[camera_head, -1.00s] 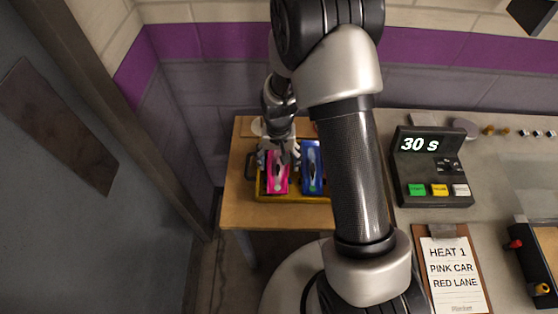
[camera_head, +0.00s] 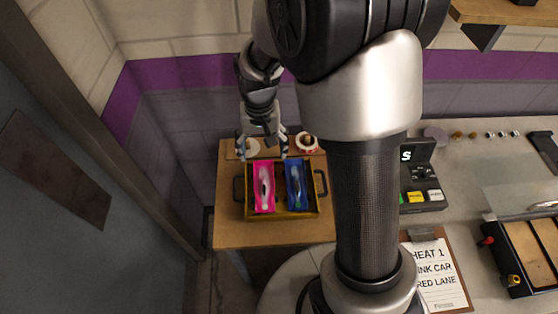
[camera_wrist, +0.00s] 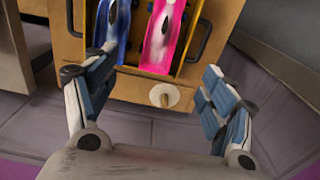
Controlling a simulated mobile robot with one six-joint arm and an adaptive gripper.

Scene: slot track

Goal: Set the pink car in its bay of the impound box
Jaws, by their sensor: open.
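The impound box (camera_head: 250,214) is a yellow-edged tray with dark side handles on a small wooden table. A long pink shape with a pale streak and dark canopy, which looks like the pink car (camera_head: 264,187), lies in the left bay. A similar blue one (camera_head: 296,186) lies in the right bay. In the wrist view, the pink one (camera_wrist: 157,48) and the blue one (camera_wrist: 112,40) lie side by side. My gripper (camera_head: 262,156) is open and empty just behind the box's far edge. Its fingers (camera_wrist: 150,82) stand wide apart in the wrist view, clear of both cars.
The wooden table (camera_head: 232,237) has bare room in front of the box. A white round item (camera_head: 307,143) stands behind it. To the right, a bench holds a timer (camera_head: 421,185) and a clipboard (camera_head: 438,270). A purple-striped wall is close behind; a grey door stands left.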

